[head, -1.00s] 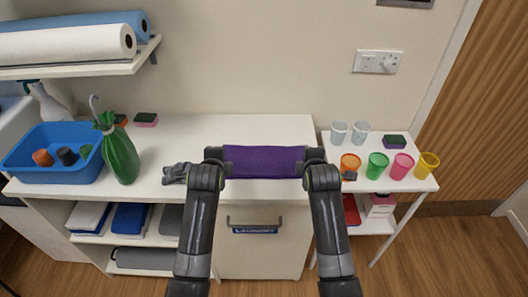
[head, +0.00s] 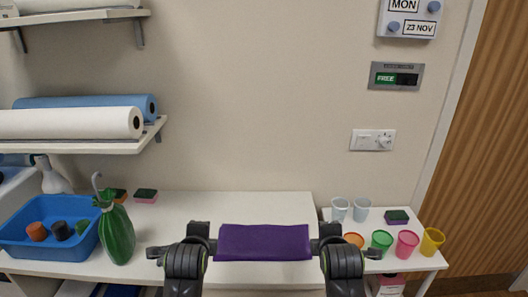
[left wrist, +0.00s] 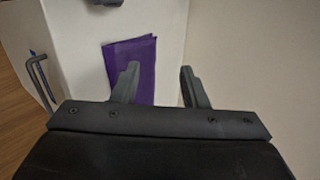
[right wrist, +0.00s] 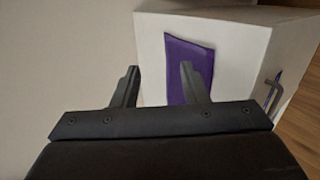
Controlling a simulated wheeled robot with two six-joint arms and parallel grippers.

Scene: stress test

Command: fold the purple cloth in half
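The purple cloth (head: 264,243) lies as a flat wide rectangle at the front of the white counter, between my two grippers. It also shows in the left wrist view (left wrist: 145,62) and the right wrist view (right wrist: 188,65), partly behind one finger in each. Edge lines in the left wrist view suggest layers, but I cannot tell how many. My left gripper (left wrist: 158,82) is open and empty at the cloth's left end. My right gripper (right wrist: 158,82) is open and empty at its right end. I cannot tell whether either finger touches the cloth.
Coloured cups, including a green cup (head: 381,241), stand on the side table at the right. The counter (head: 230,206) behind the cloth is clear. Paper rolls (head: 70,124) lie on a shelf above.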

